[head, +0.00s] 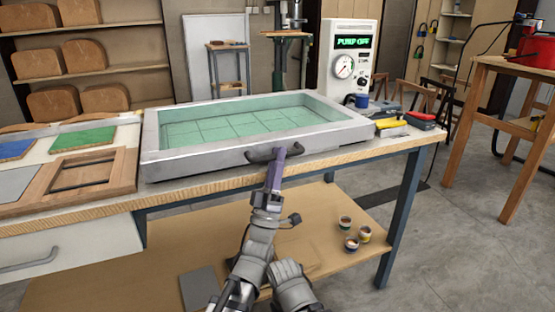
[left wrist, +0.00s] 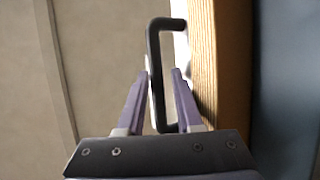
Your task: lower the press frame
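The press frame (head: 190,164) is a pale grey rectangular rim around a green gridded sheet (head: 235,124). It looks flat and low over the bench; I cannot tell whether a gap lies beneath it. A dark handle (head: 261,155) is on its front side. My left gripper (head: 275,165) is at this handle. In the left wrist view the handle (left wrist: 154,70) passes between the purple fingers of my left gripper (left wrist: 160,74). The bar is close to the left finger, and a gap shows beside the right one.
A pump unit (head: 349,60) reading "PUMP OFF" stands behind the frame. Tools (head: 391,123) and a blue mug (head: 362,101) lie to the right. A wooden frame (head: 122,170) and coloured sheets lie left. Small pots (head: 351,243) stand on the lower shelf (head: 100,270).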

